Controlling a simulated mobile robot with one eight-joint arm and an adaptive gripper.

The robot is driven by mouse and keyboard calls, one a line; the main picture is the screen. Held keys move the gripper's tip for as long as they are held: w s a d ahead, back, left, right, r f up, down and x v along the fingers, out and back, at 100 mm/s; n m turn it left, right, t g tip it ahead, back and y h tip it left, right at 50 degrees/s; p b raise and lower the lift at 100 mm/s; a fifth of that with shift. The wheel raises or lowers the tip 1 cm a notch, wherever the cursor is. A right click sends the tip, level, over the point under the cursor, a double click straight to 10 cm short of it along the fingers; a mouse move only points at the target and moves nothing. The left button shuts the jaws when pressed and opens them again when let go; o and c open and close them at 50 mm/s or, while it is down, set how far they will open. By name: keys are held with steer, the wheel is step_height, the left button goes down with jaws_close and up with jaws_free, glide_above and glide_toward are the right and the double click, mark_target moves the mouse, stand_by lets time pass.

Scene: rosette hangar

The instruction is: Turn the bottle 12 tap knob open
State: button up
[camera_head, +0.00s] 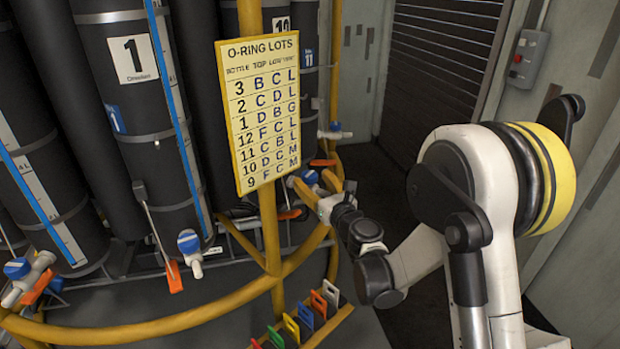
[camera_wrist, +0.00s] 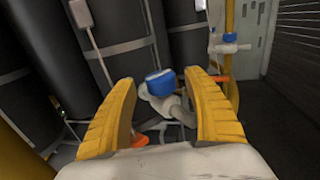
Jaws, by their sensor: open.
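A tap with a round blue knob (camera_wrist: 160,82) and a pale body (camera_wrist: 166,104) shows in the wrist view, between and beyond my two yellow fingers. My gripper (camera_wrist: 158,85) is open, with one finger on each side of the knob in the picture; I cannot tell whether either touches it. In the head view, my gripper (camera_head: 314,185) is at the end of my arm, just right of the yellow sign post, and the blue knob (camera_head: 308,176) shows partly behind its fingers. No label 12 is readable on a bottle, so I cannot confirm this tap's bottle.
A yellow O-ring lots board (camera_head: 259,110) hangs on the post left of my gripper. Black bottle 1 (camera_head: 140,90) has another blue-knobbed tap (camera_head: 189,244). Another tap (camera_head: 333,132) stands behind. A curved yellow rail (camera_head: 150,325) and coloured tags (camera_head: 305,317) lie below.

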steer(key=shift+x, duration=1.05)
steer(key=shift+c, duration=0.6)
steer(key=c, duration=1.1)
